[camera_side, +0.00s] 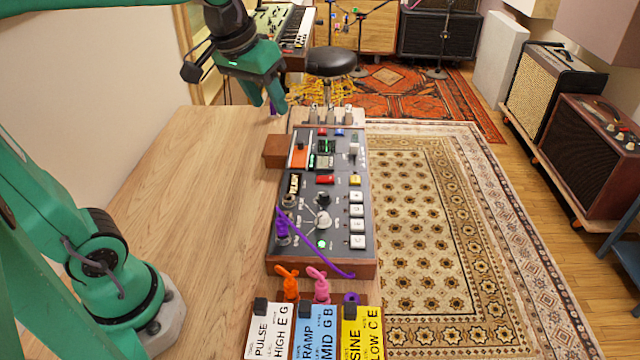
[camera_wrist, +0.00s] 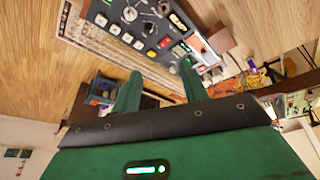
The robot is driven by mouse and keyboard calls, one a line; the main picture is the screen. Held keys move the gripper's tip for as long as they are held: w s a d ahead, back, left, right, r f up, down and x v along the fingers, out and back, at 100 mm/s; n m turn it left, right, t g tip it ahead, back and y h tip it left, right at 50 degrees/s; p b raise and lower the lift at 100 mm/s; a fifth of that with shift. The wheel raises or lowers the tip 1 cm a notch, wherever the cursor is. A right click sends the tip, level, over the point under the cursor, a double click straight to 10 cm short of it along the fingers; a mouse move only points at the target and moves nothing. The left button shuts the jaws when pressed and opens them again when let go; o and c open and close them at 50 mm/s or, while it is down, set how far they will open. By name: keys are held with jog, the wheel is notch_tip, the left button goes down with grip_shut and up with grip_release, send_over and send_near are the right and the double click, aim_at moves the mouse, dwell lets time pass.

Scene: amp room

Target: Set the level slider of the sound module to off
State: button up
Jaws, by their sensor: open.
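The sound module (camera_side: 342,255) is a dark panel in a wooden case on the table. It also shows upside down at the top of the wrist view (camera_wrist: 150,25). An orange slider panel (camera_side: 299,157) with a dark cap sits at its far left; in the wrist view it lies near the right finger (camera_wrist: 198,46). A pale-capped slider (camera_side: 353,150) is at the far right of the module. I cannot read which is the level slider. My gripper (camera_side: 270,106) is open and empty, above the table beyond and left of the orange panel. Its fingers also show in the wrist view (camera_wrist: 160,72).
A wooden block (camera_side: 276,152) stands against the module's left side. A purple cable (camera_side: 310,258) loops over its near end. Orange and pink plugs stand behind labelled cards (camera_side: 315,330) at the front. Small knobbed units (camera_side: 330,115) stand at the far end. The table's left is clear.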

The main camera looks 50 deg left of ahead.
jog(key=w+a+n+g, duration=0.1)
jog(key=w+n, duration=0.1)
jog(key=w, duration=0.7)
jog(key=n+g, duration=0.3)
jog(key=n, duration=0.1)
send_over(354, 145)
notch_tip(354, 145, down, 16)
jog(key=shift+f, duration=0.25)
jog(key=shift+w+f+n, duration=0.1)
jog(key=shift+f+n, duration=0.15)
jog(key=shift+n, duration=0.05)
jog(key=shift+f, duration=0.15)
jog(key=shift+f, duration=3.75)
grip_shut()
